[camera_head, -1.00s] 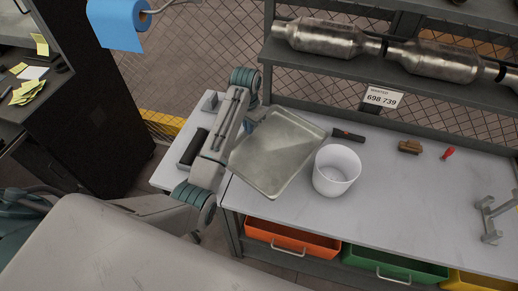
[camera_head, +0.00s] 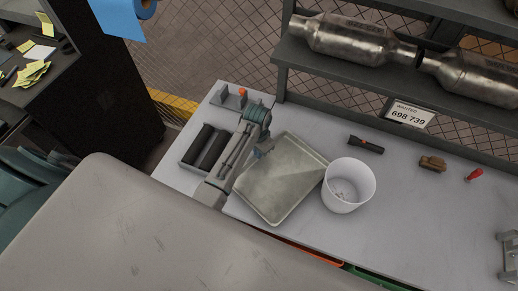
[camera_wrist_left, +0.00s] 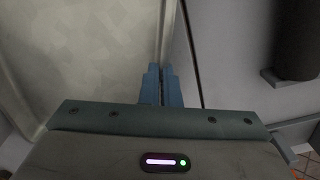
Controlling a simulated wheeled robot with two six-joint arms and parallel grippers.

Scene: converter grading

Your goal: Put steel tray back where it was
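The steel tray (camera_head: 281,180) is a shallow grey rectangular tray with a raised rim. It lies flat, or nearly so, at the left part of the white workbench, just left of the white bucket. My left gripper (camera_head: 264,150) is at the tray's upper-left rim. In the left wrist view the blue fingers (camera_wrist_left: 162,86) are close together with the thin rim of the tray (camera_wrist_left: 90,50) running in between them, so the gripper is shut on the rim. Whether the tray's underside fully touches the bench cannot be told. My right gripper is not in view.
The white bucket (camera_head: 348,186) stands close to the tray's right side. A flashlight (camera_head: 366,144), a brown block (camera_head: 432,163) and a red-handled item (camera_head: 474,175) lie farther right. A holder with black cylinders (camera_head: 206,148) is left of my arm. A shelf with converters (camera_head: 355,40) rises behind.

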